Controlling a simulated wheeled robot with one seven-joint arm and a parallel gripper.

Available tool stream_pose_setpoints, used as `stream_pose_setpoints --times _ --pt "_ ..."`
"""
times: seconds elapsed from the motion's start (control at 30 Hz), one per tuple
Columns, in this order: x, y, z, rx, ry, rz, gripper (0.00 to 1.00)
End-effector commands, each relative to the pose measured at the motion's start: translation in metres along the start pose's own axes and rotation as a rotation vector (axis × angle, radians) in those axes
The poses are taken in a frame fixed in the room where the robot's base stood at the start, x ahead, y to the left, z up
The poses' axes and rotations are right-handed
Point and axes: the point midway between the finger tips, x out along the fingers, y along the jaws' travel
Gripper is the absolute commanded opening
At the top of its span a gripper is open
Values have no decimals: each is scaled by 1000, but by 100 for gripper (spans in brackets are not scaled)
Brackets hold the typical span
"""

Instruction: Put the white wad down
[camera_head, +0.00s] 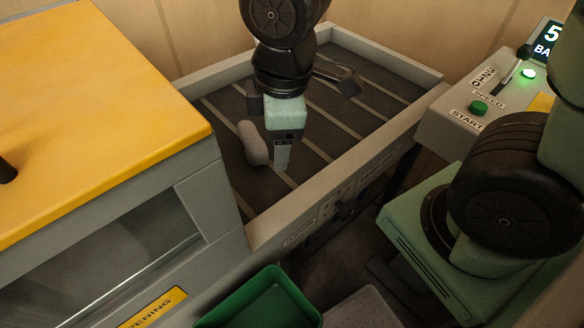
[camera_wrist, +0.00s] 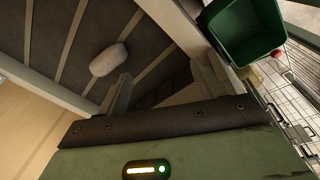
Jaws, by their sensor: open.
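The white wad (camera_head: 253,143), a pale grey-white rounded roll, lies on the dark striped bed (camera_head: 310,125) inside a grey frame. It also shows in the wrist view (camera_wrist: 108,60), apart from the fingers and beyond the left one. My gripper (camera_head: 282,157) points down over the bed, just right of the wad in the head view. In the wrist view the two fingers (camera_wrist: 165,82) stand wide apart with nothing between them. One finger partly hides the other in the head view.
A yellow-topped cabinet (camera_head: 90,110) stands at left. A green bin (camera_head: 262,302) sits in front of the bed; the wrist view shows it too (camera_wrist: 245,30). A control box (camera_head: 480,110) with a lit green lamp is at right. A dark blocky object (camera_head: 346,82) is at the bed's back.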

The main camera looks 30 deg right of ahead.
Motion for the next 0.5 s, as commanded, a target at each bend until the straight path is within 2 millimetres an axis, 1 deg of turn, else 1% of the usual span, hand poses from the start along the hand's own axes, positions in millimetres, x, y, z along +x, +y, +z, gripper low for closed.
stream_pose_setpoints --times 0.03,0.1,0.2,0.3,0.5 --pt "-7 -22 0 105 -3 -25 68" --pt "-14 -47 2 254 -18 -62 68" --pt "-21 -73 5 405 -38 -98 68" --pt "-25 -86 7 485 -53 -117 68" --pt "-25 -90 8 514 -59 -123 68"
